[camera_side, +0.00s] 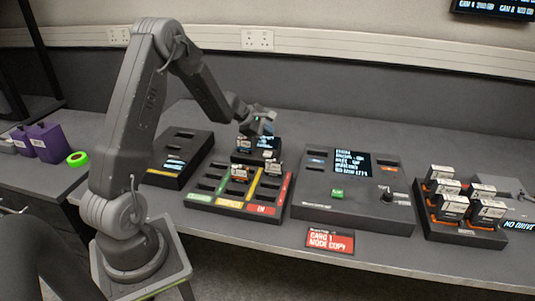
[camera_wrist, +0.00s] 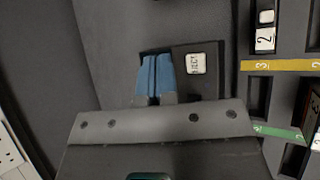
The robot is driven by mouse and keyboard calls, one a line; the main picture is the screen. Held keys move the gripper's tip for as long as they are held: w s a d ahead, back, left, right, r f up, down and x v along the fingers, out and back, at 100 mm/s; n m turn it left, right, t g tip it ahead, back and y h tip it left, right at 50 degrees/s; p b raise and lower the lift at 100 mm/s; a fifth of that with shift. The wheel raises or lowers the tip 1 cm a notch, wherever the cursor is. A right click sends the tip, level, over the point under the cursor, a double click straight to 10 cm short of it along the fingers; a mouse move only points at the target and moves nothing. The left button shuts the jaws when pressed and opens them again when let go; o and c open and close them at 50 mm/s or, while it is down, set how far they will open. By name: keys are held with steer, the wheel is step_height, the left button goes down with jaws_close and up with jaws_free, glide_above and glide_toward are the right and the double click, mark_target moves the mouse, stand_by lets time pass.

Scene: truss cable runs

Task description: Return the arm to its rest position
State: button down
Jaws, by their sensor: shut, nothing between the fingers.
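My arm stands on the left in the side view and reaches right over the bench. My gripper (camera_side: 262,126) hangs just above a small dark reader box (camera_side: 258,150) with a lit screen, behind the sorting tray. In the wrist view my gripper (camera_wrist: 155,78) shows as two blue fingers side by side, shut and empty. The fingers are over the reader box, left of its white eject button (camera_wrist: 195,63). Whether the fingertips touch the box cannot be told.
The sorting tray (camera_side: 235,205) has green, yellow and red labels and holds a few cartridges. A console (camera_side: 355,205) with a screen, green button and knob stands right of it. A rack (camera_side: 460,235) of several drives is far right. A slotted box (camera_side: 180,155) stands left.

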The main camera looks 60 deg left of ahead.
steer(key=s+d+r+m+g+h, duration=0.1)
steer(key=s+d+r+m+h, duration=0.1)
steer(key=d+r+m, duration=0.65)
steer(key=s+d+r+m+g+h, duration=0.1)
steer(key=s+d+r+m, duration=0.15)
steer(key=d+r, duration=0.6)
steer(key=s+d+m+g, duration=0.2)
steer(key=s+d+m, duration=0.5)
steer(key=s+d, duration=0.35)
steer(key=s+d+m+y, duration=0.1)
steer(key=s+m+y, duration=0.3)
steer(key=s+m, duration=0.3)
steer(key=s, duration=0.4)
steer(key=shift+s+d+t, duration=0.25)
steer(key=shift+t, duration=0.05)
